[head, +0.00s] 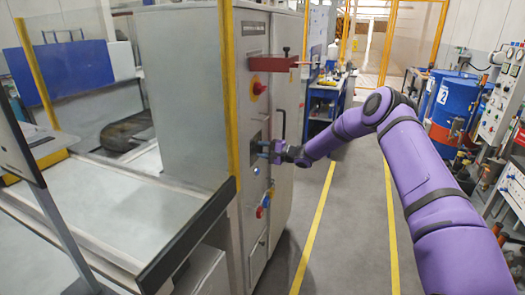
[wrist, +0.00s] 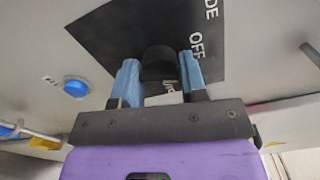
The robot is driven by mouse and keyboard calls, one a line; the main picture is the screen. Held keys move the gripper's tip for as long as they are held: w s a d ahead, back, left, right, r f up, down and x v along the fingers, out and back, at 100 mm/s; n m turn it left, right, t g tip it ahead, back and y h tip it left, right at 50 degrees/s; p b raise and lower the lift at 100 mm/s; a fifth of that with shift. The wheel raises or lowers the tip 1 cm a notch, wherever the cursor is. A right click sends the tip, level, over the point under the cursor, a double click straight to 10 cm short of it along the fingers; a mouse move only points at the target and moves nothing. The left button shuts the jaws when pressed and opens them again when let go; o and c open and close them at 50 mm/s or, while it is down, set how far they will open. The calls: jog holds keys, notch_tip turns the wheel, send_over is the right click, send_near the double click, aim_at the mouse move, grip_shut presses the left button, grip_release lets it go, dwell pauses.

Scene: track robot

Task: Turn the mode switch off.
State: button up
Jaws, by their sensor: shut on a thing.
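The mode switch is a black knob (wrist: 157,57) on a black plate (wrist: 120,35) in the wrist view. White letters "DE" and "OFF" show on the plate to the right of the knob, and other lettering is partly hidden behind my gripper. My gripper (wrist: 160,70) has its two blue fingers on either side of the knob and is shut on it. In the head view my gripper (head: 271,152) is at the grey cabinet's front panel, beside the dark plate (head: 255,146). The knob itself is too small and covered to make out there.
A blue button (wrist: 75,86) is left of the plate. On the cabinet (head: 185,90) are a red-and-yellow knob (head: 257,88), a red bracket (head: 272,63) above, a dark vertical handle (head: 283,124) and red and blue controls (head: 262,207) below. The yellow-lined aisle (head: 345,220) is open.

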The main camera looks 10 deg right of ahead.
jog(key=shift+n, duration=1.9)
jog(key=o, duration=0.8)
jog(key=shift+o, duration=0.2)
jog(key=shift+s+d, duration=0.1)
jog(key=v, duration=1)
jog(key=shift+s+d, duration=0.15)
jog(key=shift+d, duration=0.1)
